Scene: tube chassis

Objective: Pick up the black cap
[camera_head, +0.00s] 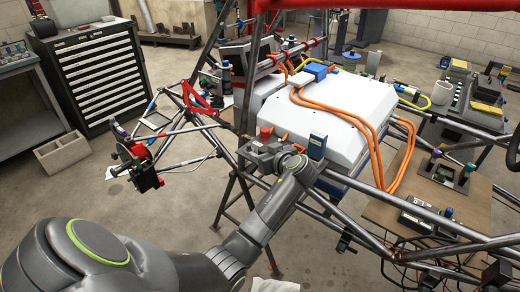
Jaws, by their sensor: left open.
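My left arm comes in from the lower left and reaches the near edge of the white battery box (330,110) on the tube chassis. My left gripper (272,152) is at its end, beside the box's front left corner. Its jaws are small and partly hidden by the wrist, and I see nothing held in them. I cannot pick out the black cap with certainty. Small dark parts sit on the chassis tubes, and the wrist may hide some. My right gripper is not in view.
Orange cables (345,115) run over the white box. Chassis tubes cross around the gripper. A wooden board (428,205) with black parts lies at the right. A black drawer cabinet (90,75) stands at the back left.

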